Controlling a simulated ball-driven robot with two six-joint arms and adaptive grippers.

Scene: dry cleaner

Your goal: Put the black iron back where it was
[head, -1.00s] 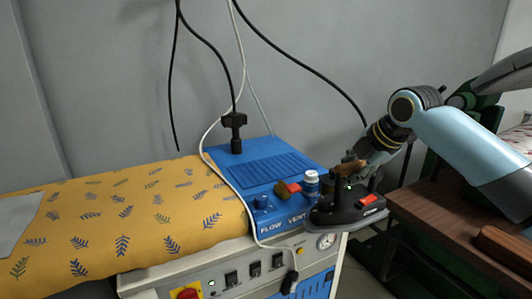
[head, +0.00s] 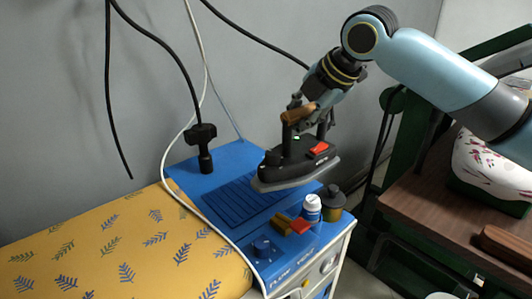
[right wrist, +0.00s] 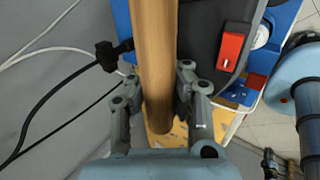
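The black iron (head: 292,163) has a wooden handle, a red switch and a small green light. It is in the air above the blue machine top (head: 215,155), over its ribbed panel (head: 240,202). My right gripper (head: 301,112) is shut on the wooden handle. In the right wrist view the handle (right wrist: 155,60) runs between the fingers (right wrist: 160,105), and the iron's black body with its red switch (right wrist: 231,47) lies beyond. The iron's sole looks roughly level and apart from the panel. My left gripper is not in view.
A white bottle (head: 312,208), a dark jar (head: 332,202) and a small red-and-brown item (head: 291,225) stand on the machine's front right part. The yellow leaf-patterned board (head: 120,250) is left. Cables hang at the back; a wooden table (head: 450,210) is right.

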